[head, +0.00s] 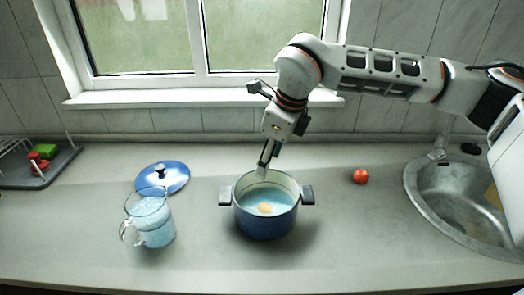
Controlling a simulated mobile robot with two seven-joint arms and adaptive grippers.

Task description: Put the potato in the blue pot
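The blue pot (266,222) stands open on the counter near the middle, with a dark handle on each side. A small yellowish-tan lump, apparently the potato (265,208), lies inside it, low against the pale blue interior. My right gripper (264,165) reaches down from above to the pot's back rim, with its tips at or just inside the opening. The tips are apart from the potato. They are small and seen edge-on, so I cannot tell whether they are open or shut. My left gripper is not in view.
A blue lid (163,178) lies left of the pot, behind a glass jug (151,222) of bluish liquid. A tomato (361,176) sits to the right, before the sink (420,195). A dish rack (40,170) is far left. The front counter is clear.

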